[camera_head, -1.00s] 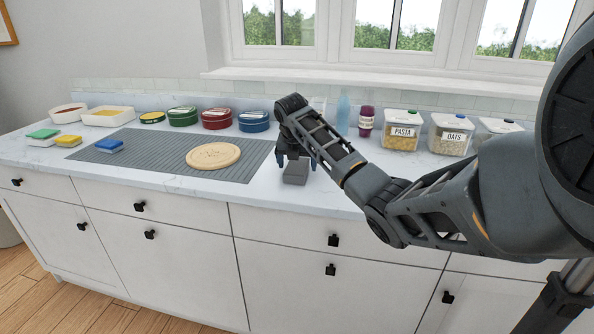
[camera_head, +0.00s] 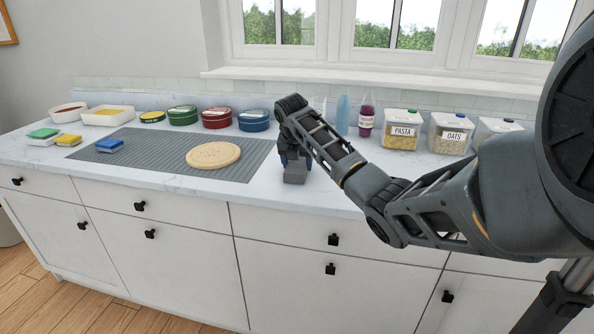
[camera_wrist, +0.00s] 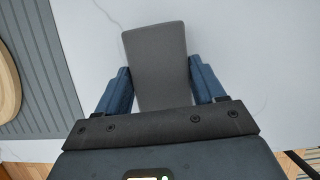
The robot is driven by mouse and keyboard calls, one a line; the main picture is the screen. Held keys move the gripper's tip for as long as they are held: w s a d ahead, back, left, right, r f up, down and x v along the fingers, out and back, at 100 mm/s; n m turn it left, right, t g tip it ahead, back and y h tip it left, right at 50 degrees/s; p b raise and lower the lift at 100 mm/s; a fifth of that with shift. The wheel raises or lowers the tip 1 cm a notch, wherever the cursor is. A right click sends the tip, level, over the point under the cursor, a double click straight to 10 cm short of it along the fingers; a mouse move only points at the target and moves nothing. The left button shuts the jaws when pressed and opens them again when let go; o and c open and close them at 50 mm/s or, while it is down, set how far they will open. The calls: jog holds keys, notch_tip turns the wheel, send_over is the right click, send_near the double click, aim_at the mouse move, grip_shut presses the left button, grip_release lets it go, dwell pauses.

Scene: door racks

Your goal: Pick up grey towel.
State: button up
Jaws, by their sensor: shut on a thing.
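The grey towel (camera_head: 295,172) is a small folded grey block at the counter, right of the ribbed mat. In the wrist view the grey towel (camera_wrist: 156,62) lies between the two blue fingers, its far end sticking out past them. My gripper (camera_head: 291,164) points down at the towel and is shut on it. In the wrist view my gripper (camera_wrist: 160,88) has a finger against each side of the towel. The towel's near end is hidden behind the dark gripper body. I cannot tell whether the towel touches the counter.
A round wooden board (camera_head: 213,156) lies on the grey ribbed mat (camera_head: 165,158) to the left. Tins, including a blue tin (camera_head: 254,122), stand behind. Bottles and a pasta container (camera_head: 402,130) stand at the back right. The counter's front edge is close to the towel.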

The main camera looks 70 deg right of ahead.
aim_at(299, 164)
jog(key=shift+c, duration=0.3)
jog(key=shift+r+b, duration=0.35)
jog(key=shift+r, duration=0.1)
jog(key=r, duration=0.2)
jog(key=r+b, duration=0.1)
jog(key=r, duration=0.1)
jog(key=shift+s+d, duration=0.15)
jog(key=shift+s, duration=0.15)
jog(key=s+d+r+b, duration=0.1)
jog(key=s+d+r, duration=0.2)
jog(key=s+r, duration=0.3)
jog(key=s, duration=0.4)
jog(key=shift+s+r+b, duration=0.3)
